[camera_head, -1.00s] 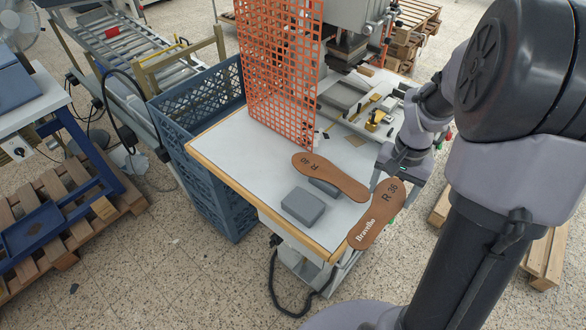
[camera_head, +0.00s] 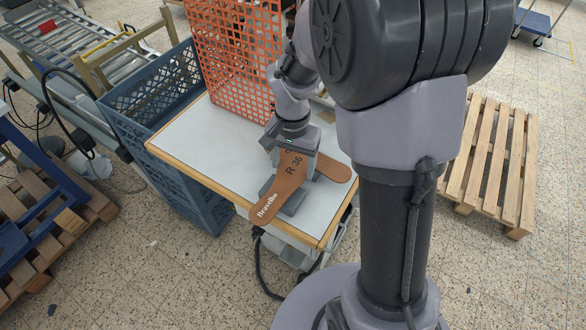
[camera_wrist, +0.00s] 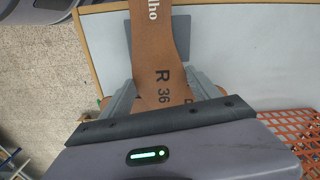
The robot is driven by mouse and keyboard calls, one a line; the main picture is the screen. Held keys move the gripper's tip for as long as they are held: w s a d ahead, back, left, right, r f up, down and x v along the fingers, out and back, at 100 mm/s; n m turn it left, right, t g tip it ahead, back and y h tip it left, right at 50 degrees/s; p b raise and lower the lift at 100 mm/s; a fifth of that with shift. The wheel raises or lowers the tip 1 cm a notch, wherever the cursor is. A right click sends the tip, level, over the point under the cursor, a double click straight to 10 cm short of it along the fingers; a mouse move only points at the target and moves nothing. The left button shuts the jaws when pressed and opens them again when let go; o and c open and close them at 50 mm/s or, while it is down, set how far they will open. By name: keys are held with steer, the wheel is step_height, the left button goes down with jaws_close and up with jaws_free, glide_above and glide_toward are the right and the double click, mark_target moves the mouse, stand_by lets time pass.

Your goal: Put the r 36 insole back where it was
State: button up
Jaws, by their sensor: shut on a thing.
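The brown R 36 insole (camera_head: 271,203), printed with its size and a brand name, is in my gripper (camera_head: 291,165) over the front part of the white table. It also shows in the wrist view (camera_wrist: 152,48), between the grey fingers (camera_wrist: 166,92), running away from the gripper. A second brown insole (camera_head: 334,169) lies on the table, partly hidden behind my gripper. A grey block (camera_head: 294,204) shows beneath the R 36 insole, partly covered by it. I cannot tell whether the R 36 insole touches the block.
The white table (camera_head: 205,137) has a wooden edge and is clear to the left. An orange grid (camera_head: 238,60) stands upright behind my gripper. A blue crate (camera_head: 135,110) stands left of the table. A wooden pallet (camera_head: 492,165) lies on the floor to the right.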

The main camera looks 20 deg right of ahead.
steer(key=shift+f, duration=0.95)
steer(key=shift+w+d+r, duration=0.1)
steer(key=shift+w, duration=0.05)
steer(key=shift+f+b, duration=0.35)
steer(key=shift+b, duration=0.05)
steer(key=o, duration=1.5)
steer(key=shift+c, duration=0.2)
steer(key=shift+r, duration=0.1)
